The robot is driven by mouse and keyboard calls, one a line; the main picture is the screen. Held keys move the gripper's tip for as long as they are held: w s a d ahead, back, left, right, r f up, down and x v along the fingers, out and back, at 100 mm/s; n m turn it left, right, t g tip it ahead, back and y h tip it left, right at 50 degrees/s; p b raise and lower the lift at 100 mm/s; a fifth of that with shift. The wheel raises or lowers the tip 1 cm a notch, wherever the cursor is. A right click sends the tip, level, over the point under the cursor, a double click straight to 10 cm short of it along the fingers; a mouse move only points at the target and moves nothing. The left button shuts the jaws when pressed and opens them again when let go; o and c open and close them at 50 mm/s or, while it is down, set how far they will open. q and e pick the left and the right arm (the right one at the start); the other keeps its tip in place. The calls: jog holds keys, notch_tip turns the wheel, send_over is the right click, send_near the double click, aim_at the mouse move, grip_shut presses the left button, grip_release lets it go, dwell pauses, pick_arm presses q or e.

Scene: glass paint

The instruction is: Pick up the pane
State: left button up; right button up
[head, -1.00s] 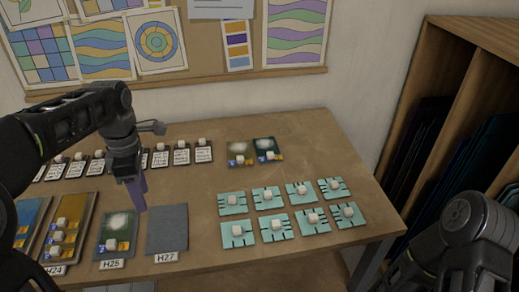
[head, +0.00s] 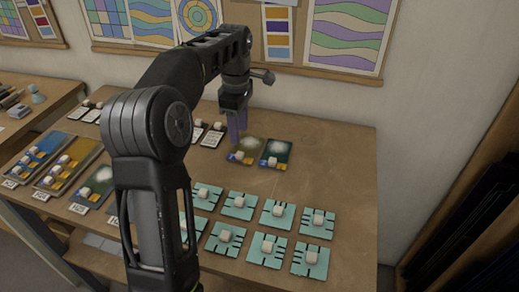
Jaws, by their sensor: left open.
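Another green pane (head: 104,174) lies at the left, near the table's front edge. The frames do not show which pane is meant. My left gripper (head: 237,134) points down over the left edge of the olive pane, its two fingers apart with nothing visible between them. I cannot tell its exact height. My right gripper is out of view.
Several teal notched pads (head: 239,206) with white knobs cover the front middle. My left arm hides part of the table and label cards (head: 213,136). A wooden rack (head: 470,205) stands at right. The table's right end (head: 345,180) is clear.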

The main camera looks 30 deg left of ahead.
aim_at(240, 154)
pick_arm(q)
jog(key=shift+s+a, duration=0.15)
jog(key=shift+s, duration=0.05)
jog(key=shift+w, duration=0.1)
jog(key=shift+f+b, duration=0.55)
jog(key=shift+f, duration=0.85)
jog(key=shift+r, duration=0.1)
jog(key=shift+f+p, duration=0.4)
jog(key=shift+f, duration=2.25)
